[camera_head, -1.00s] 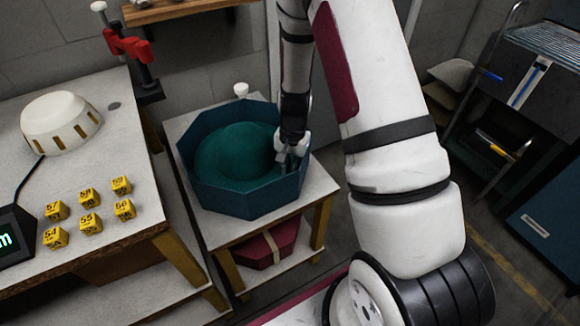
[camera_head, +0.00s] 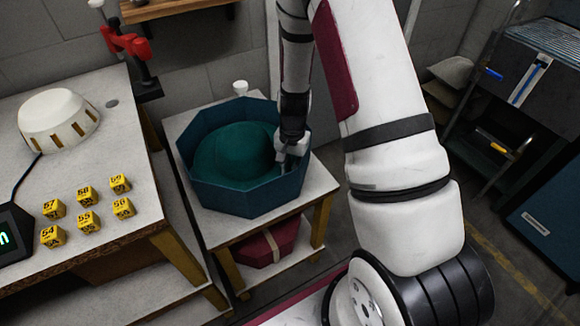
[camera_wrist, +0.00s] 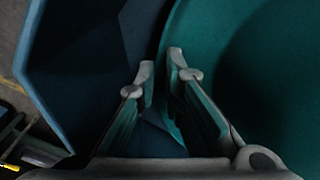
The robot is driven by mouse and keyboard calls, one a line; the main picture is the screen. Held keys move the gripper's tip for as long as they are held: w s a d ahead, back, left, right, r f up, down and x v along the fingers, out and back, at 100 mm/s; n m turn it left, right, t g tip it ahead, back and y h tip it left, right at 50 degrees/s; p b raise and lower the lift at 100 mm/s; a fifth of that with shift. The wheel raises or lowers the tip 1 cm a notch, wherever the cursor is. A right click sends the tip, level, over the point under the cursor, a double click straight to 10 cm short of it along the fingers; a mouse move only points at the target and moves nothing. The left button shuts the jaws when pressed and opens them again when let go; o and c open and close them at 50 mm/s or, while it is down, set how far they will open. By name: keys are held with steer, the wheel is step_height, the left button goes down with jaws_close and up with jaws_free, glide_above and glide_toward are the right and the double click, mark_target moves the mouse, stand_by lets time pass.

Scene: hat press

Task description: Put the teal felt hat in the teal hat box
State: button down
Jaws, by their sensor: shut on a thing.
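The teal felt hat (camera_head: 232,150) lies crown up inside the open teal hat box (camera_head: 240,201), an octagonal box on a small white-topped stand. My gripper (camera_head: 288,158) is at the right side of the box, its fingers inside the rim and shut on the hat's brim. In the wrist view my gripper (camera_wrist: 162,75) has the brim edge of the hat (camera_wrist: 245,60) between its fingertips, with the blue wall of the box (camera_wrist: 85,60) to the left. The hat's underside and its contact with the box floor are hidden.
A dark red box (camera_head: 268,246) sits on the stand's lower shelf. A white knob-topped object (camera_head: 240,88) stands behind the box. The left bench holds yellow numbered blocks (camera_head: 88,222) and a cream dome (camera_head: 60,122). A dark rack (camera_head: 540,85) is at the right.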

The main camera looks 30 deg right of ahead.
steer(key=c, duration=1.6)
jaws_free()
steer(key=shift+r, duration=0.15)
step_height(320, 180, up, 12)
steer(key=shift+s, duration=0.2)
steer(key=s+a+r+n+t+p, duration=0.1)
steer(key=s+a+r+n+p, duration=0.15)
steer(key=s+r, duration=0.5)
steer(key=s+a+r+n+t+p, duration=0.1)
steer(key=s+a+r+n+p, duration=0.2)
steer(key=r, duration=0.8)
steer(key=s+a+r+n+t+p, duration=0.1)
steer(key=s+a+r+p, duration=0.1)
steer(key=s+r, duration=0.55)
steer(key=s+a+r+n+p, duration=0.1)
steer(key=s+r+n+p, duration=0.2)
steer(key=s+r, duration=0.5)
steer(key=shift+s+a+n+t+p, duration=0.15)
steer(key=shift+s+n+t+p, duration=0.25)
steer(key=shift+s, duration=0.9)
steer(key=shift+r, duration=0.1)
